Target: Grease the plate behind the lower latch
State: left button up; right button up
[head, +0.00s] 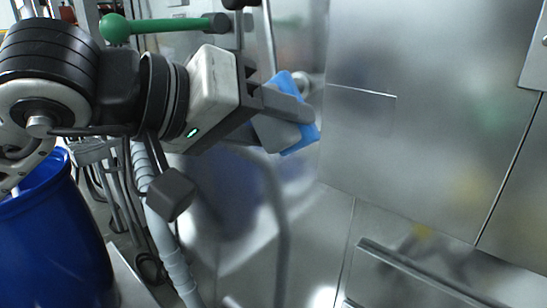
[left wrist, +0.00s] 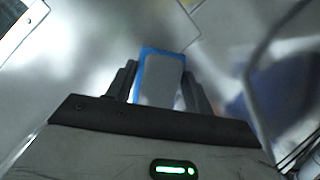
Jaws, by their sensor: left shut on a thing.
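My left gripper (head: 283,116) reaches in from the left in front of the steel wall. It is shut on a blue and grey pad (head: 311,138). In the left wrist view the pad (left wrist: 160,82) sits between the two fingers, its grey face showing with a blue edge. A lever with a green grip (head: 165,26) stands out above my gripper; I cannot tell whether it is the lower latch. A rounded metal fitting (head: 302,80) shows just behind the pad, partly hidden by it. I cannot clearly make out the plate behind the latch. My right gripper is out of view.
Smooth steel panels (head: 430,120) fill the middle and right. A metal bar handle (head: 425,272) runs along the lower right. A blue drum (head: 50,240) stands at lower left, beside a grey ribbed hose (head: 172,255). The space right of my gripper is clear.

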pick_arm(q)
jog(key=shift+f+b, duration=0.3)
jog(key=shift+f, duration=0.15)
jog(key=shift+d+r+h, duration=0.1)
jog(key=shift+h, duration=0.2)
jog(key=shift+w+d+r+p, duration=0.25)
jog(key=shift+w+d+p, duration=0.05)
jog(key=shift+w, duration=0.1)
jog(key=w+d+p, duration=0.1)
jog(key=w, duration=0.1)
jog(key=w+d, duration=0.2)
jog(key=shift+f+p, duration=0.15)
jog(key=shift+p, duration=0.25)
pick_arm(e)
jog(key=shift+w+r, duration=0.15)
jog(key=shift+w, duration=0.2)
pick_arm(q)
jog(key=shift+w+d, duration=0.2)
jog(key=shift+w, duration=0.15)
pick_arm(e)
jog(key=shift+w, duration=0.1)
pick_arm(q)
jog(key=shift+w+d, duration=0.35)
jog(key=shift+w, duration=0.1)
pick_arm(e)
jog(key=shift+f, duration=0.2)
